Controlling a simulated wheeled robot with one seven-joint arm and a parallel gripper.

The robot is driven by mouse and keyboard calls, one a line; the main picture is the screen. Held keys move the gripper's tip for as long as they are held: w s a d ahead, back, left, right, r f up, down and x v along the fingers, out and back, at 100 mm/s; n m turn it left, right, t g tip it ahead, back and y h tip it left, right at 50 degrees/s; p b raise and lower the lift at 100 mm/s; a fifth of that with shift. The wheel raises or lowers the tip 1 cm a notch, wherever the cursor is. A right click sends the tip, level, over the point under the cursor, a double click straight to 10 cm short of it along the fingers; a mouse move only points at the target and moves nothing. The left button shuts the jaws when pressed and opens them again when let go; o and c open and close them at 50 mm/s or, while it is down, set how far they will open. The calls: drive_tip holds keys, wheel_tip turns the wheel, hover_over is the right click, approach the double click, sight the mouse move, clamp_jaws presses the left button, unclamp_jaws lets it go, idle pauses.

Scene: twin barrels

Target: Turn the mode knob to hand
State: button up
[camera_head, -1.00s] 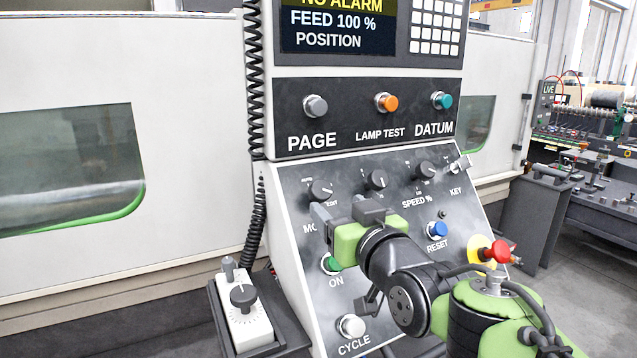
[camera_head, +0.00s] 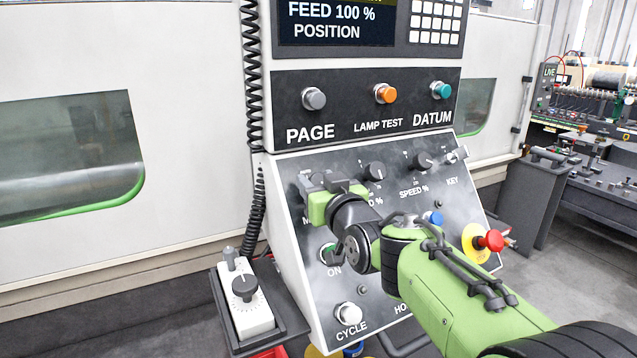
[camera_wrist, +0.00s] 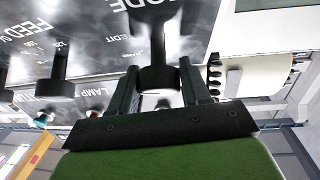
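The mode knob (camera_wrist: 155,80) is dark and round with a bar grip, and it shows in the wrist view below the upside-down word MODE. Part of the word EDIT is readable beside it. My gripper (camera_wrist: 159,66) has its two dark fingers spread, one on each side of the knob. A narrow gap seems to show at the fingers, so I cannot tell of any contact. In the head view my gripper (camera_head: 316,182) is at the upper left of the sloped panel (camera_head: 300,262) and covers the mode knob and most of its label.
The feed knob (camera_head: 374,171) and speed knob (camera_head: 423,161) sit to the right, with the key switch (camera_head: 456,155) beyond. The ON button (camera_head: 329,254), blue RESET button (camera_head: 433,218) and red emergency stop (camera_head: 490,240) are near my arm. A handheld pendant (camera_head: 245,300) stands at left.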

drive_tip(key=shift+c, duration=0.9)
drive_tip(key=shift+f+n+y+b, duration=0.1)
drive_tip(key=shift+n+y+b, duration=0.25)
drive_tip(key=shift+b, duration=0.25)
drive_tip(key=shift+d+n+y+b, duration=0.1)
drive_tip(key=shift+n+y+b, duration=0.35)
drive_tip(key=shift+n+b, duration=0.45)
drive_tip(key=n+g+y+b, duration=0.2)
drive_tip(key=n, duration=0.3)
drive_tip(key=shift+y, duration=0.4)
drive_tip(key=n+g+y, duration=0.1)
drive_tip(key=n, duration=0.1)
drive_tip(key=n+g+y, duration=0.1)
drive_tip(key=n, duration=0.1)
drive_tip(key=shift+r+n+g+p, duration=0.2)
drive_tip(key=shift+n+g+p, duration=0.05)
drive_tip(key=shift+g+p, duration=0.15)
drive_tip(key=shift+n+g+y+p, duration=0.5)
drive_tip(key=shift+n+g+p, duration=0.65)
drive_tip(key=shift+n, duration=0.65)
